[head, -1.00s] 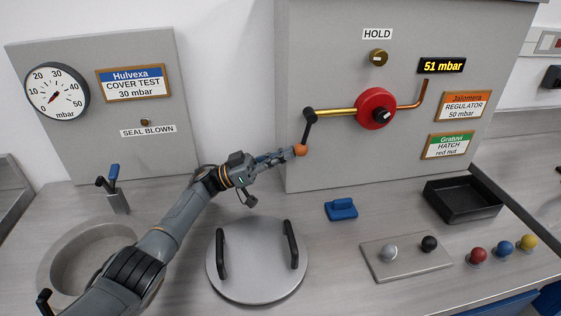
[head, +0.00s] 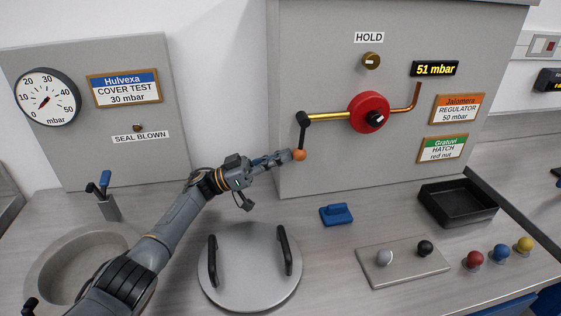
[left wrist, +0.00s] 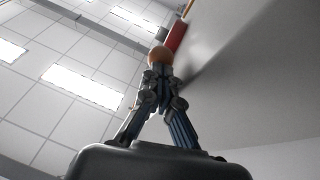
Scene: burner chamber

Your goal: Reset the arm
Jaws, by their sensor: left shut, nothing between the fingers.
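A black crank lever (head: 303,134) with an orange ball end (head: 299,155) hangs down from the left end of a brass rod (head: 330,116), tilted slightly left at its lower end. The rod runs to a red round valve body (head: 367,111) on the grey panel. My left gripper (head: 285,156) is shut and empty, with its tips at the left side of the orange ball. In the left wrist view the ball (left wrist: 160,55) shows just beyond the closed fingertips (left wrist: 160,75); contact looks likely but is not certain. My right gripper is not in view.
Above the valve are a HOLD knob (head: 371,61) and a display (head: 435,69) reading 51 mbar. A round lid (head: 250,270) with two black handles lies below my arm. A blue object (head: 336,214), a black tray (head: 459,203) and several coloured balls lie to the right.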

